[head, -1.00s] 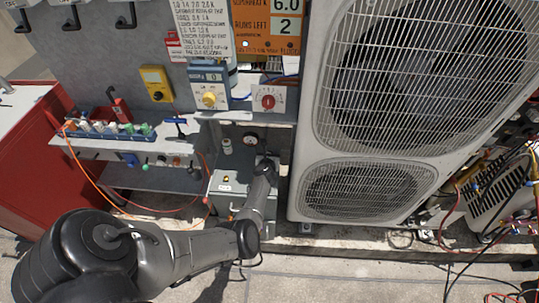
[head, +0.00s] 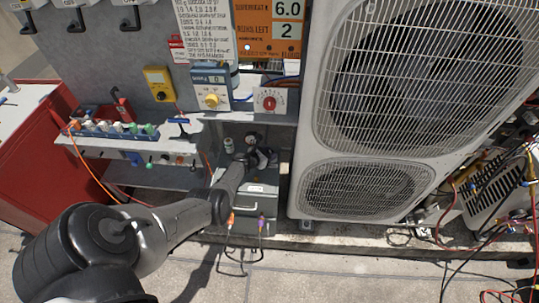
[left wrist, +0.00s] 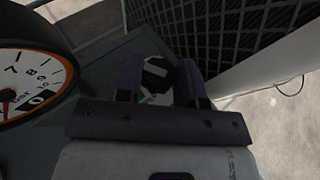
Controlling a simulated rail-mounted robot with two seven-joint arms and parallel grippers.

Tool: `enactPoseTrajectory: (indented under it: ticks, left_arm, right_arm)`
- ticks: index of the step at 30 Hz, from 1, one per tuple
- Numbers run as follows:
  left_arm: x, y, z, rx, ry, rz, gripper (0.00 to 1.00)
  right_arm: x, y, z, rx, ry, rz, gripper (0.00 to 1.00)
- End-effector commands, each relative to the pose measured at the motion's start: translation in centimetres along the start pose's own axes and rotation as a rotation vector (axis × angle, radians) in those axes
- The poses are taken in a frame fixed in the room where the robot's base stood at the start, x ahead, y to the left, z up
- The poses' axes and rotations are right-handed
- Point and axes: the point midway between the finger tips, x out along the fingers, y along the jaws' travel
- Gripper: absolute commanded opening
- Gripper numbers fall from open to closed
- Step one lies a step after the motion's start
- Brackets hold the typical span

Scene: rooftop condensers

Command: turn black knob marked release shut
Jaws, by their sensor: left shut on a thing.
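My left gripper (head: 264,158) reaches over the grey box (head: 262,190) below the bench, beside the large condenser. In the left wrist view its two fingers (left wrist: 160,82) are shut on a round black knob (left wrist: 155,72) with a pale band across its top. In the head view the knob is hidden by the gripper, and I cannot read a release mark. A round dial gauge (left wrist: 28,85) with a red needle stands left of the fingers; it also shows in the head view (head: 252,138). My right gripper is not in view.
The large condenser unit (head: 375,190) stands close on the right. A pale green cylinder (head: 229,145) stands just left of the gauge. Orange and purple plugs (head: 262,226) with cables hang at the box front. A red cabinet (head: 35,150) is at far left.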

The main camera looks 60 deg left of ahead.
Motion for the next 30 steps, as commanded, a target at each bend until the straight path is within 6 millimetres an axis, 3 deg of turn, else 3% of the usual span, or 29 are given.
enactPoseTrajectory:
  ticks: [9,28,29,30]
  left_arm:
    - [0.1,0.2,-0.2,0.052,0.0,-0.126,0.11]
    - [0.0,0.2,-0.1,0.067,0.002,-0.162,0.11]
    - [0.0,0.2,-0.1,0.067,0.002,-0.162,0.37]
    - [0.0,0.2,-0.1,0.067,0.002,-0.162,0.41]
  right_arm:
    - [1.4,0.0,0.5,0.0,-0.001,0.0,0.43]
    - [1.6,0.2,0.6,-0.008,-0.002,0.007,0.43]
    - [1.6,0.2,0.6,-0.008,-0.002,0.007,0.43]
    - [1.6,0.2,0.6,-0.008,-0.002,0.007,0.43]
